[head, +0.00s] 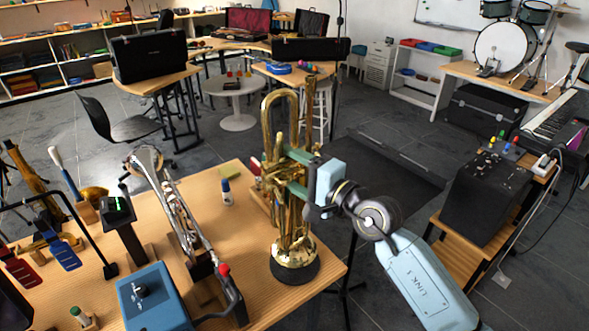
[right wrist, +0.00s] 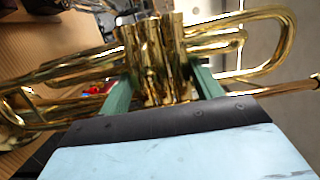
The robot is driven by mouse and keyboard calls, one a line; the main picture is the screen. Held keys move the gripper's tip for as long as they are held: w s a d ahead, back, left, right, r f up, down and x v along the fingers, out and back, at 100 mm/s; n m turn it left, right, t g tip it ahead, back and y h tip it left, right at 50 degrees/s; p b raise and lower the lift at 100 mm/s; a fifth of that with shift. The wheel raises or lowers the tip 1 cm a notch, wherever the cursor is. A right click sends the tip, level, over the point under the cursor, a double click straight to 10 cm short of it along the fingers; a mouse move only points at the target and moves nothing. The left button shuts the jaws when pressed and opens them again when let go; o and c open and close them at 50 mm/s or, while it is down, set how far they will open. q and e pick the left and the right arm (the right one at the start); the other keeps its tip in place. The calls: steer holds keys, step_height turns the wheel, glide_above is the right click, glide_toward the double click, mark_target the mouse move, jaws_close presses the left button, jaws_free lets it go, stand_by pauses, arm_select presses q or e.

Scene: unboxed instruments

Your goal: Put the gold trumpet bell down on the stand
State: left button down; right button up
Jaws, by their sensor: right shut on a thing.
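The gold trumpet (head: 280,130) is upright with its bell down in the head view, near the table's right front corner. My right gripper (head: 286,176) comes in from the right, with its green fingers shut on the trumpet's valve section. In the right wrist view the gold trumpet (right wrist: 270,40) lies across between both fingers of the gripper (right wrist: 160,88). Below the trumpet is a dark round stand base (head: 296,272). The bell is around or just above it; I cannot tell whether they touch. My left gripper is not in view.
A silver trumpet (head: 175,205) stands left of the gold one on the wooden table (head: 232,178). A blue box (head: 152,298) is at the front. A black amplifier (head: 492,190) stands to the right.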

steer(key=shift+f+b, duration=1.85)
steer(key=shift+f, duration=0.15)
steer(key=shift+f+b, duration=0.4)
steer(key=shift+f, duration=0.05)
steer(key=o, duration=1.5)
steer(key=v, duration=1.3)
steer(key=shift+s+d+f+b, duration=0.15)
steer(key=shift+s+b, duration=0.05)
steer(key=shift+b, duration=0.15)
